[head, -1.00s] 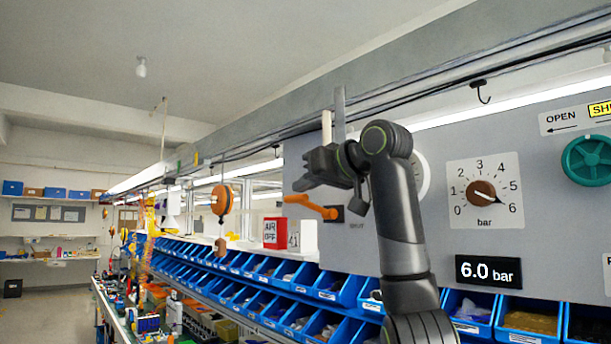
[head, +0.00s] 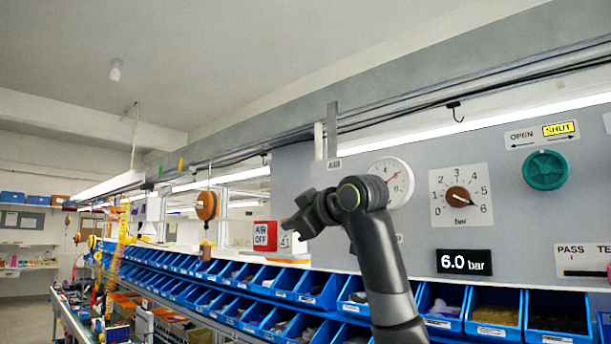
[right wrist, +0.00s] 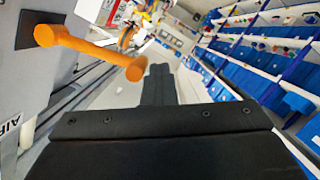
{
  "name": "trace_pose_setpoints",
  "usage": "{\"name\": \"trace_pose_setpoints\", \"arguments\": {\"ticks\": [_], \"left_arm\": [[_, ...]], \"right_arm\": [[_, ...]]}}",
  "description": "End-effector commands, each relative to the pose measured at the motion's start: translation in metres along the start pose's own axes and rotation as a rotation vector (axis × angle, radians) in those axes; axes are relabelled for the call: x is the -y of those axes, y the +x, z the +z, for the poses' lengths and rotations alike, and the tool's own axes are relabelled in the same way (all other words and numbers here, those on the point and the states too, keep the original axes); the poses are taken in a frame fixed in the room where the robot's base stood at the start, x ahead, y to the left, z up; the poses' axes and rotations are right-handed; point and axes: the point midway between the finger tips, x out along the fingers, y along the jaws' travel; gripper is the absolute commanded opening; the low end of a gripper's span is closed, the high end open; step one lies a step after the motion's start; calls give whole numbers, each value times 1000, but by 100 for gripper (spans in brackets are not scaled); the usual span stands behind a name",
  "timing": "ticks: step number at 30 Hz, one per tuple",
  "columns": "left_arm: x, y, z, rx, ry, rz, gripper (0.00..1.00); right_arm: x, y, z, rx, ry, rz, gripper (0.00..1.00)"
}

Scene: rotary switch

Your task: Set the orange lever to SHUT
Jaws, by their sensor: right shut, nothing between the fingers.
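The orange lever (right wrist: 92,50) shows in the right wrist view at upper left. It reaches out from a dark square plate (right wrist: 38,28) on the grey panel to a rounded end. In the head view my right gripper hides it. My right gripper (head: 288,225) is shut and empty in front of the panel's left part. In the right wrist view its fingers (right wrist: 160,80) are just right of the lever's rounded end; I cannot tell whether they touch. A yellow SHUT label (head: 559,129) stands above a green knob (head: 545,170). My left gripper is not in view.
The grey panel (head: 420,215) also carries a round gauge (head: 397,180), a bar dial (head: 460,196) and a 6.0 bar display (head: 464,262). Blue bins (head: 315,288) run below it. A red AIR OFF sign (head: 265,236) stands to the left.

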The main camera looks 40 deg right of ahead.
Motion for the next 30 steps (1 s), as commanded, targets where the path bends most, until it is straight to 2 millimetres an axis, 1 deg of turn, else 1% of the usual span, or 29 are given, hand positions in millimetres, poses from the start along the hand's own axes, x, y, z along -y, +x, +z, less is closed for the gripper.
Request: {"name": "trace_pose_setpoints", "arguments": {"ticks": [1, 9, 30], "left_arm": [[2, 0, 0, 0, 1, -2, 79], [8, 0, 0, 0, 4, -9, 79], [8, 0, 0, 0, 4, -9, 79]], "right_arm": [[-4, 0, 2, 7, 4, 10, 0], [-4, 0, 2, 8, 6, 10, 0], [-5, 0, 3, 9, 8, 11, 0]]}}
